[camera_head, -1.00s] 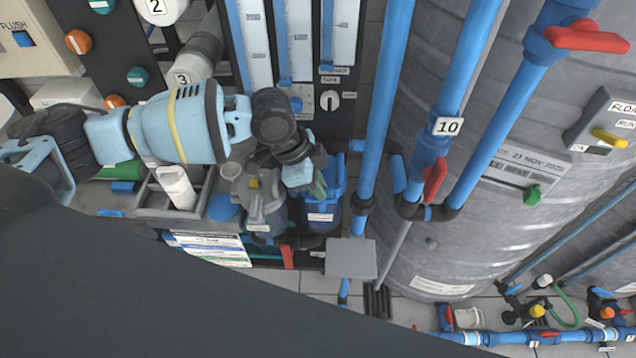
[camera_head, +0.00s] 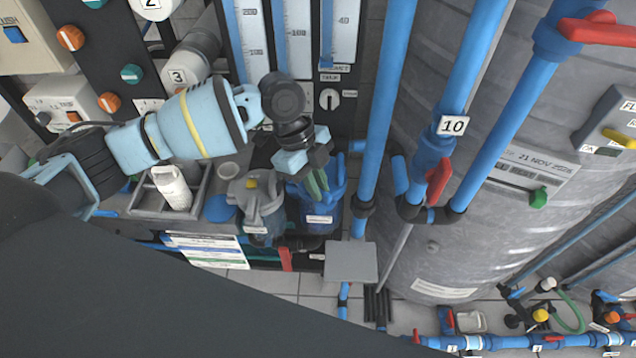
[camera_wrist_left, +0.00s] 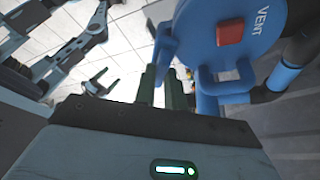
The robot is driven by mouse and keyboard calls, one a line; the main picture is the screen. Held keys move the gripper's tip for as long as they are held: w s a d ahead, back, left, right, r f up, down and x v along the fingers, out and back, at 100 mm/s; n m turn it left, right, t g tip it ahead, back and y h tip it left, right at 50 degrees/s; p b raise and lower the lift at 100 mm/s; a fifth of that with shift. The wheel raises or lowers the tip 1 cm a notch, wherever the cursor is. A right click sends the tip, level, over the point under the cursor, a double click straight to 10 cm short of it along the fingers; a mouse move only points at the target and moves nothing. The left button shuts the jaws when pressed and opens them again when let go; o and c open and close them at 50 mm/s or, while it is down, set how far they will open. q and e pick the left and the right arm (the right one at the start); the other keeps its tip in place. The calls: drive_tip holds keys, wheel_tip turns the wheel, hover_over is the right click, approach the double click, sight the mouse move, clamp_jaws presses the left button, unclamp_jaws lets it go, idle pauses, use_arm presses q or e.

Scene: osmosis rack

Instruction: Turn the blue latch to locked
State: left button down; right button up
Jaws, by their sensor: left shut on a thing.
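The blue latch (camera_wrist_left: 228,85) shows in the left wrist view as a loop-shaped blue part beside a round blue housing cap (camera_wrist_left: 215,40), which has a red button (camera_wrist_left: 230,32) and the word VENT. In the head view the blue filter housing (camera_head: 322,222) stands below my left gripper (camera_head: 317,182). Its green fingers (camera_wrist_left: 165,88) reach down at the housing's top, shut on the latch. The exact contact is partly hidden by the fingers and the gripper body. My right gripper (camera_wrist_left: 102,81) is small and far off in the left wrist view, its fingers apart and empty.
A grey filter housing (camera_head: 258,208) stands close left of the blue one. A vertical blue pipe (camera_head: 386,100) and a large grey tank (camera_head: 440,258) rise to the right. A black dial panel (camera_head: 345,120) stands behind.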

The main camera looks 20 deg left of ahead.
use_arm(q)
drive_tip(key=m+g, duration=0.1)
drive_tip(key=m, duration=0.1)
drive_tip(key=m+g+y+b, duration=0.1)
drive_tip(key=m, duration=0.2)
drive_tip(key=shift+w+d+f+m, duration=0.1)
drive_tip(key=shift+w+d+m, duration=0.05)
drive_tip(key=shift+m, duration=0.15)
drive_tip(key=m+y, duration=0.1)
drive_tip(key=m, duration=0.1)
drive_tip(key=m+g+y+b, duration=0.1)
drive_tip(key=m, duration=0.2)
drive_tip(key=shift+d, duration=0.1)
use_arm(e)
drive_tip(key=f, duration=0.1)
drive_tip(key=s+f, duration=0.1)
drive_tip(key=f, duration=0.1)
drive_tip(key=shift+s+a, duration=0.15)
drive_tip(key=shift+s, duration=0.15)
use_arm(q)
drive_tip(key=shift+m, duration=0.4)
drive_tip(key=c, duration=1.5)
unclamp_jaws()
drive_tip(key=shift+o, duration=0.2)
use_arm(e)
drive_tip(key=shift+s+g, duration=0.15)
drive_tip(key=shift+g, duration=0.15)
